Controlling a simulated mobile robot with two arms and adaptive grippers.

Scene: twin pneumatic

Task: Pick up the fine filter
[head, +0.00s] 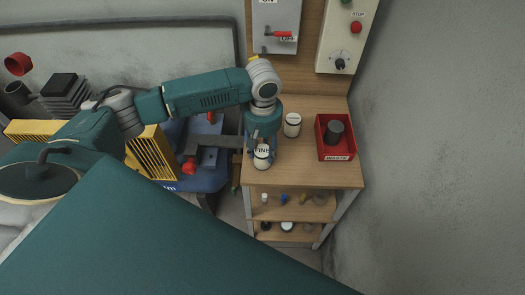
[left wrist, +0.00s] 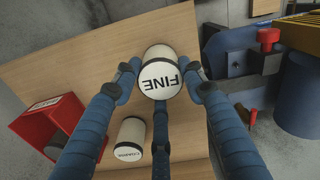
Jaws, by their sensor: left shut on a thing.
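The fine filter is a white cylinder with a dark rim and the word FINE on its top (head: 262,162). In the head view it is at the front left of the wooden bench top. My left gripper (head: 262,146) reaches down to it from above, shut on it. In the left wrist view the fine filter (left wrist: 162,74) sits between the blue fingers of my left gripper (left wrist: 162,82). Whether its base touches the bench is hard to tell. My right gripper is not in view.
A second white filter, lettered COARSE (left wrist: 131,138), stands close by on the bench (head: 310,178); it also shows in the head view (head: 292,125). A red bin (head: 337,153) with a dark cylinder (head: 334,132) is at the right. Blue machinery (head: 210,178) stands left of the bench.

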